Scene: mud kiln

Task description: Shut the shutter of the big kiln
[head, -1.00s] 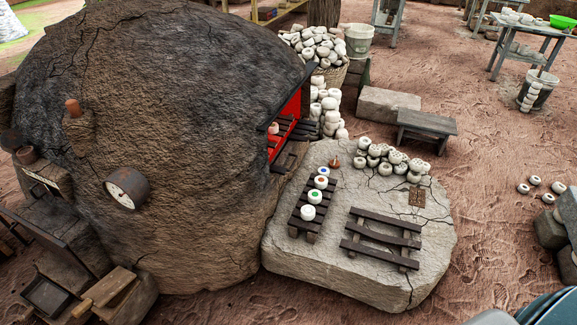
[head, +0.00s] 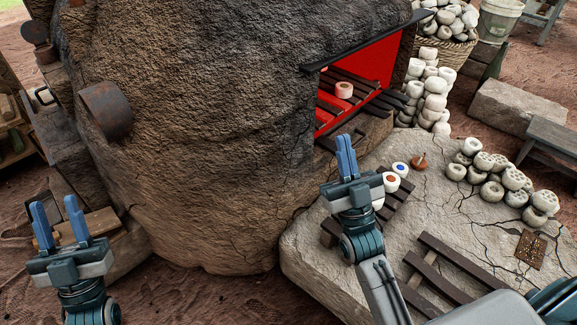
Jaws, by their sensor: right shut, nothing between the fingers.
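The big kiln (head: 215,150) is a large, cracked, dark mud dome filling the left and middle of the head view. Its mouth is uncovered and shows a bright red inside (head: 385,58). A dark flat piece (head: 362,46) runs along the top edge of the mouth; I cannot tell whether it is the shutter. A pale pink ring-shaped piece (head: 344,90) sits on dark slats inside. My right gripper (head: 346,140) is shut and empty, pointing up in front of the mouth's lower left corner. My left gripper (head: 57,208) is open and empty at the lower left, apart from the kiln.
A stone slab (head: 310,255) in front of the mouth carries a dark slatted rack (head: 400,196) with white ring pieces, another rack (head: 440,262), and a pile of white pieces (head: 483,175). A stack of white pieces (head: 436,92) stands right of the mouth. A rusty round pipe (head: 107,110) sticks out at left.

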